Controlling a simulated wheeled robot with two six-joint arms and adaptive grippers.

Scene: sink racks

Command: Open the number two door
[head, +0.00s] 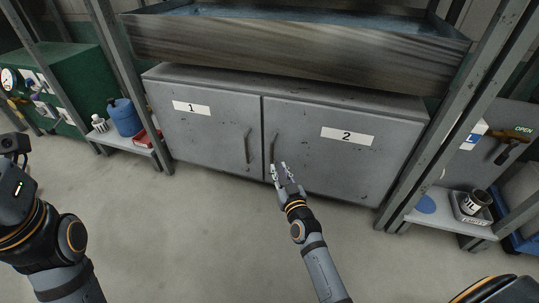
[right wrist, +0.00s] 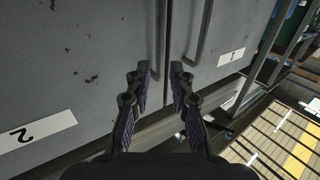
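The number two door (head: 345,150) is the right grey door of a low metal cabinet. It is shut, with a white "2" label (head: 347,135) and a vertical bar handle (head: 272,148) near its left edge. My right gripper (head: 280,168) is open, with its fingertips at the lower end of this handle. In the right wrist view, the open fingers (right wrist: 160,85) point at the doors, and the handle (right wrist: 160,38) lines up with the gap between them. I cannot tell whether the bar is inside the gap. My left arm shows at the left; its fingers are out of view.
The shut number one door (head: 205,130) has its own handle (head: 247,146) close to the left of the number two handle. A wooden-sided sink basin (head: 300,42) is above. Metal rack posts and a low shelf (head: 450,222) stand to the right. The floor in front is clear.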

